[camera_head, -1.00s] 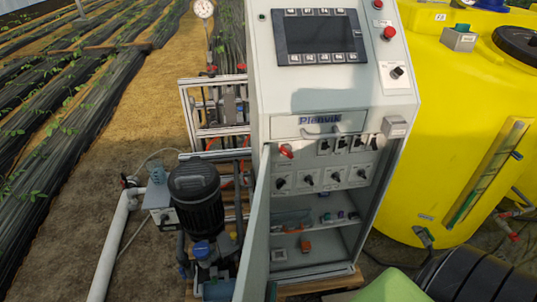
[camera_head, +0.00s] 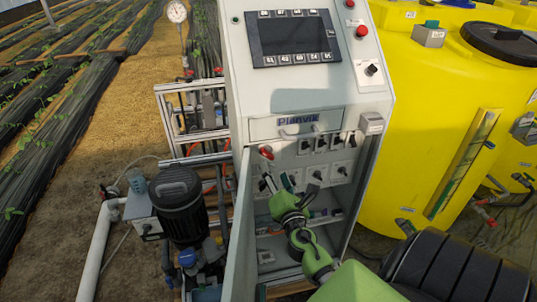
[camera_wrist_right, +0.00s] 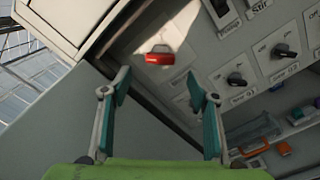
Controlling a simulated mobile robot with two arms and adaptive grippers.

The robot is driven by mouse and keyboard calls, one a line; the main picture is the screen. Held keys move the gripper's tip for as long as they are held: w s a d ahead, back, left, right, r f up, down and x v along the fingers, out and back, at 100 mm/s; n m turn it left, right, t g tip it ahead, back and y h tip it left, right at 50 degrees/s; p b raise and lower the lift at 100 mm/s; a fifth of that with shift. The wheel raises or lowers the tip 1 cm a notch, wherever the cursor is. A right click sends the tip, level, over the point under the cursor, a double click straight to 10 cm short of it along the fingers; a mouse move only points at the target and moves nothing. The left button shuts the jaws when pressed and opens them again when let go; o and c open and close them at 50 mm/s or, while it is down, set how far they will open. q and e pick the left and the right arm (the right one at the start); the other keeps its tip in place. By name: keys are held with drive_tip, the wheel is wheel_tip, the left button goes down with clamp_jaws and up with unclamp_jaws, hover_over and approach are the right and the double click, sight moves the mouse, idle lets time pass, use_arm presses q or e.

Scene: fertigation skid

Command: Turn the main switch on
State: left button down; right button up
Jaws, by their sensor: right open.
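The main switch appears to be the red handle (camera_head: 266,152) at the upper left of the panel inside the open cabinet. In the right wrist view the red handle (camera_wrist_right: 160,57) lies beyond the fingertips, roughly centred between them. My right gripper (camera_head: 276,184) is just below the red handle in the head view. In the wrist view its two fingers (camera_wrist_right: 158,86) are spread with nothing between them, apart from the handle. My left gripper is not in view.
The cabinet door (camera_head: 237,230) stands open left of my right gripper. Black knobs (camera_head: 315,174) and small switches (camera_head: 321,144) sit right of the red handle. A shelf with small items lies below. A pump (camera_head: 178,203) stands left, a yellow tank (camera_head: 425,120) right.

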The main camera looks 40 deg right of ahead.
sight(269, 156)
drive_tip(key=x, duration=0.9)
drive_tip(key=shift+w+d+f, duration=0.1)
drive_tip(key=shift+w+d, duration=0.05)
drive_tip(key=shift+w, duration=0.2)
drive_tip(key=c, duration=1.1)
